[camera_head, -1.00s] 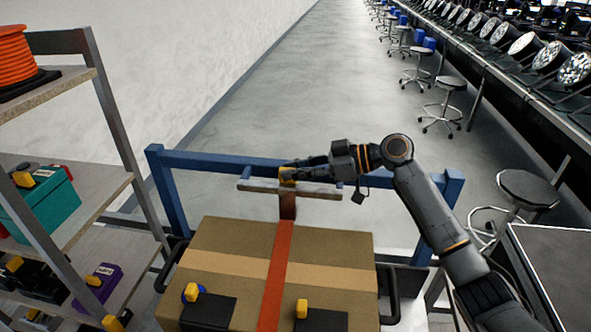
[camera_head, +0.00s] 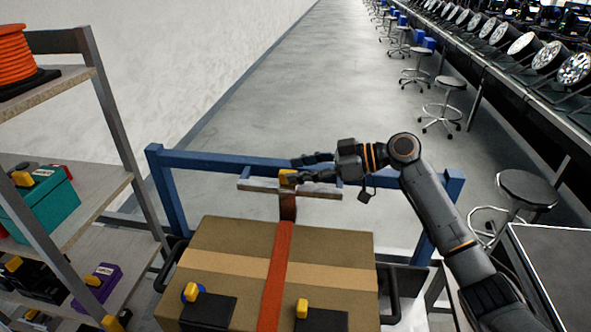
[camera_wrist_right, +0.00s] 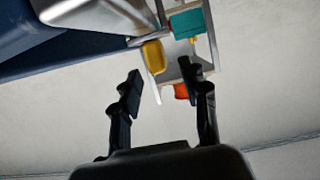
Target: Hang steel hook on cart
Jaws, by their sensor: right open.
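The cart's blue rail (camera_head: 215,160) runs across behind a cardboard box. The yellow piece also shows in the right wrist view (camera_wrist_right: 153,56), beyond the fingertips. The hook's steel part and its contact with the rail are not clear. My right gripper (camera_head: 302,169) is open beside the yellow piece; in the wrist view its fingers (camera_wrist_right: 162,80) are spread and empty. My left gripper is out of view.
The cardboard box (camera_head: 335,250) with an orange strap (camera_head: 277,270) lies below the rail. A shelf (camera_head: 110,190) stands at the left. Stools (camera_head: 528,190) and a long bench of lamps line the right. The floor beyond the rail is clear.

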